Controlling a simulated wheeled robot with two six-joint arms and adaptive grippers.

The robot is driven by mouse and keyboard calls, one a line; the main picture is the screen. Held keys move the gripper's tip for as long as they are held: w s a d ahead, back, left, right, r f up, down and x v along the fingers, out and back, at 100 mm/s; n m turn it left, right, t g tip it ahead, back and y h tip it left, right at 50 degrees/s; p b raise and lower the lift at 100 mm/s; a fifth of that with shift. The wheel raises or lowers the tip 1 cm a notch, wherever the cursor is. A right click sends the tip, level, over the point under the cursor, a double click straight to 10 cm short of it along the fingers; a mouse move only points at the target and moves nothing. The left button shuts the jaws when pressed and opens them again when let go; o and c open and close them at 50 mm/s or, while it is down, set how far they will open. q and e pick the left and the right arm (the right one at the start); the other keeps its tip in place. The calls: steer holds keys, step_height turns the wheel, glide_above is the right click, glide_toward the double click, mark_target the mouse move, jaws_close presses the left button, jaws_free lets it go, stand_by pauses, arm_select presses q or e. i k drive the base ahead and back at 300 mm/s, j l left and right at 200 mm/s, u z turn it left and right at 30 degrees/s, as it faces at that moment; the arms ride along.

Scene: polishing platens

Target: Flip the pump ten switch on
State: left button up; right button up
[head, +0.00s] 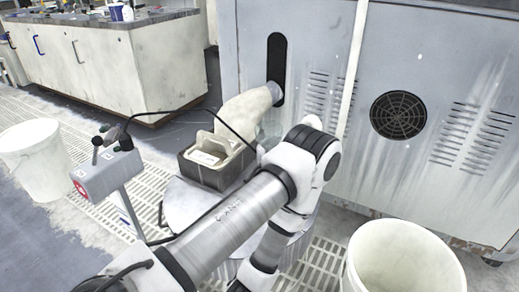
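A grey control box (106,174) stands on a thin post left of the middle in the head view. A black-knobbed lever (96,145) sticks up from its top. A red part (79,189) and small white labels show on its near face. The labels are too small to read, so I cannot tell which pump the lever belongs to or whether it is on. A black cable runs from the box's top. My arm crosses the lower middle, right of the box. Neither of my grippers shows in this view.
White buckets stand at left (36,165) and lower right (405,235). A white counter unit (85,60) is at the back left. White floor grating surrounds the post.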

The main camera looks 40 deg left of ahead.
mark_target(98, 141)
steer(key=u, duration=0.95)
